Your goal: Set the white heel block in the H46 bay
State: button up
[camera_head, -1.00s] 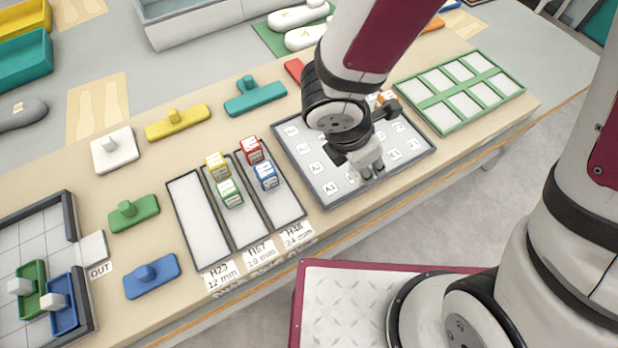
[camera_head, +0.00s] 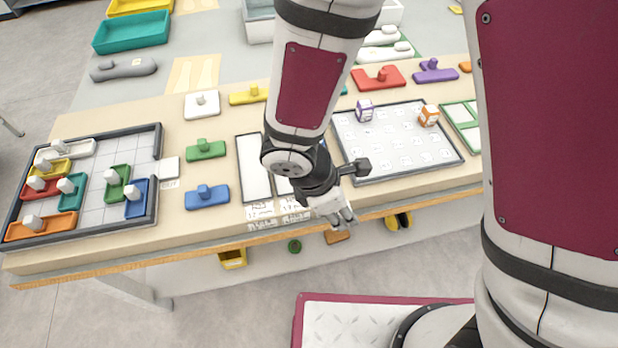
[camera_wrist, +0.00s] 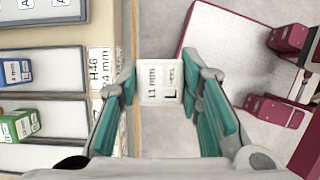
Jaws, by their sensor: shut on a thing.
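My gripper (camera_wrist: 160,78) is shut on a white block (camera_wrist: 160,84), which shows between its teal fingers in the wrist view with "11 mm" printed on its face. In the head view, my gripper (camera_head: 337,213) hangs around the table's front edge, and I cannot clearly make out the block there. In the wrist view, the H46 bay (camera_wrist: 60,63) lies left of the gripper behind its "H46 24 mm" label (camera_wrist: 100,70). A blue block (camera_wrist: 16,71) stands in its far part; the near part is bare. My arm hides this bay in the head view.
The neighbouring bay (camera_wrist: 60,118) holds a green block (camera_wrist: 22,122). The leftmost bay (camera_head: 254,168) looks empty. The grid tray (camera_head: 395,150) carries a purple block (camera_head: 365,110) and an orange block (camera_head: 428,116).

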jog(key=shift+w+a, duration=0.25)
jog(key=w+a, duration=0.1)
jog(key=w, duration=0.3)
jog(key=w+a+f+p, duration=0.1)
jog(key=w, duration=0.4)
jog(key=w+a, duration=0.1)
jog(key=w, duration=0.4)
jog(key=shift+w+a+f, duration=0.15)
jog(key=shift+a+f, duration=0.05)
jog(key=shift+f, duration=0.05)
jog(key=shift+w+f+p, duration=0.15)
jog(key=shift+f+p, duration=0.45)
jog(key=shift+f, duration=1.15)
jog(key=shift+f, duration=0.2)
jog(key=o, duration=1.2)
jog(key=shift+r, duration=0.1)
jog(key=b+v, duration=0.1)
jog(key=v, duration=1.1)
jog(key=shift+r+b, duration=0.1)
jog(key=shift+b, duration=0.25)
